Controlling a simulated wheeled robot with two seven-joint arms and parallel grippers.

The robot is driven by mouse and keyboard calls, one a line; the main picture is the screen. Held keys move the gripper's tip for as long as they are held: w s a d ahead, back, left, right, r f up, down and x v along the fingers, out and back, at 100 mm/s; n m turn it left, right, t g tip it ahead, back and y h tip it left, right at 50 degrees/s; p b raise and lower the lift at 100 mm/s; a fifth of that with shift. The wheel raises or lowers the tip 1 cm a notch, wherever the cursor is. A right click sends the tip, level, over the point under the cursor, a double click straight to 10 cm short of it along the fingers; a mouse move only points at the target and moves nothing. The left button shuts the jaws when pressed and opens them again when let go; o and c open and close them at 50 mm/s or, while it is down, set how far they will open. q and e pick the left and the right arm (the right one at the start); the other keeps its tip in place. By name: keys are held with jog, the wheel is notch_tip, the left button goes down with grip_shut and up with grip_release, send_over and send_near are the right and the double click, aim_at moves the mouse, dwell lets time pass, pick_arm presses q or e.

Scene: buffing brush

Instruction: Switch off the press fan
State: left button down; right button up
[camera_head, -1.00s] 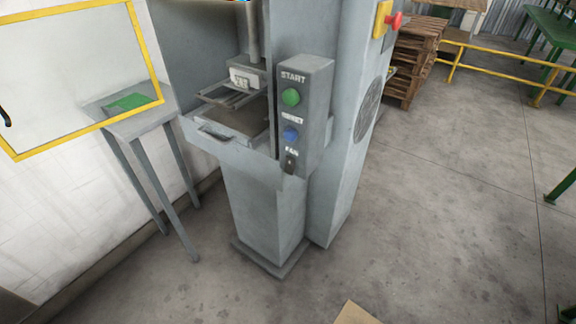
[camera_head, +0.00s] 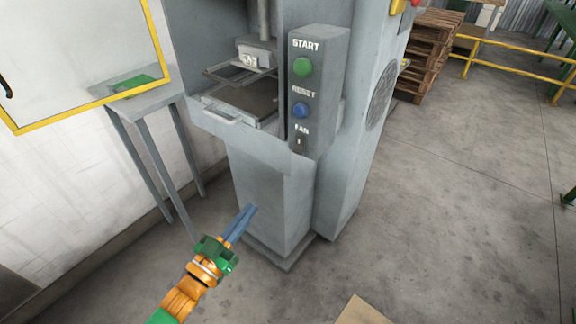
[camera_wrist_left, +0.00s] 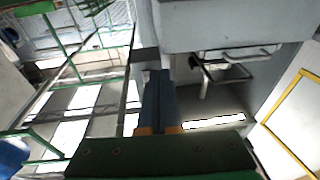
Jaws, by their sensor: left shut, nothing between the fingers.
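The grey press (camera_head: 267,190) stands in the middle of the head view. Its control box (camera_head: 330,100) carries a green START button (camera_head: 303,67), a blue RESET button (camera_head: 300,110) and, lowest, the small dark FAN switch (camera_head: 301,144). The switch's position is too small to tell. My left gripper (camera_head: 249,209) is shut and empty, below and left of the switch, in front of the press's lower column and apart from the switch. Its closed fingers also show in the left wrist view (camera_wrist_left: 159,78). My right gripper is in neither view.
A press drawer with a handle (camera_head: 222,117) sits left of the control box. A yellow-framed panel (camera_head: 80,105) and a small grey table (camera_head: 150,104) stand at the left. Wooden pallets (camera_head: 432,45) and a yellow rail (camera_head: 510,55) are behind right. The floor at right is open.

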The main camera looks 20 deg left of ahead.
pick_arm(q)
notch_tip(320, 180, up, 7)
jog(key=s+d+m+t+h, duration=0.1)
jog(key=h, duration=0.1)
jog(key=shift+d+f+t+h, duration=0.15)
jog(key=shift+d+t+h, duration=0.15)
jog(key=shift+d+h, duration=0.1)
jog(key=p, duration=0.2)
send_near(298, 146)
notch_tip(298, 146, up, 4)
jog(key=w, duration=0.2)
jog(key=shift+w+d+f+b, duration=0.3)
jog(key=shift+w+d+f, duration=0.1)
jog(key=shift+w, duration=0.15)
jog(key=shift+w+d+f+b, duration=0.25)
jog(key=shift+w+d+f, duration=0.1)
jog(key=shift+w, duration=0.2)
jog(key=shift+w+d+f, duration=0.15)
jog(key=shift+w+d, duration=0.1)
jog(key=shift+w, duration=0.25)
